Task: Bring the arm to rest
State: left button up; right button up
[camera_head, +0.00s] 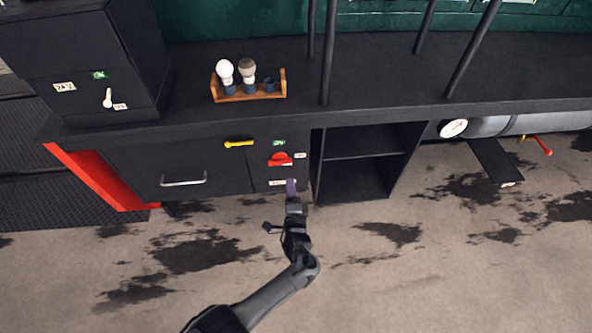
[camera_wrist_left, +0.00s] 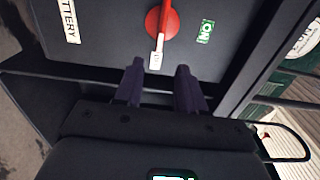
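My left arm comes in from the bottom of the head view. Its gripper (camera_head: 291,188) is just in front of the dark cabinet front, below a red rotary switch (camera_head: 280,160). In the left wrist view the two dark fingers of my left gripper (camera_wrist_left: 162,75) stand apart with nothing between them. The red switch (camera_wrist_left: 161,20) is ahead of the fingertips and apart from them, its handle pointing toward a small white label (camera_wrist_left: 155,61). A green "ON" label (camera_wrist_left: 205,32) and a white battery label (camera_wrist_left: 69,20) flank it. My right gripper is not in view.
A yellow handle (camera_head: 239,144) and a silver drawer handle (camera_head: 184,180) are on the cabinet left of the switch. A wooden rack (camera_head: 250,97) with bulbs stands on the counter. An open shelf (camera_head: 362,160) is to the right. The stained floor in front is clear.

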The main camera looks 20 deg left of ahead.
pick_arm(q)
jog(key=s+a+f+n+g+h+p, duration=0.1)
jog(key=s+f+n+g+h+p, duration=0.2)
jog(key=s+n+g+h+p, duration=0.7)
jog(key=s+a+r+n+g+y, duration=0.1)
jog(key=s+r, duration=0.5)
jog(key=s, duration=0.3)
jog(key=s+a+r+g+y+b, duration=0.1)
jog(key=s+a+r, duration=0.1)
jog(key=s+r, duration=0.55)
jog(key=s+a+r+n+g+y, duration=0.1)
jog(key=s+r, duration=0.3)
jog(key=s, duration=0.6)
notch_tip(320, 180, up, 39)
jog(key=p, duration=3.7)
jog(key=shift+s+f+p, duration=0.15)
jog(key=shift+s+p, duration=0.2)
jog(key=shift+p, duration=0.05)
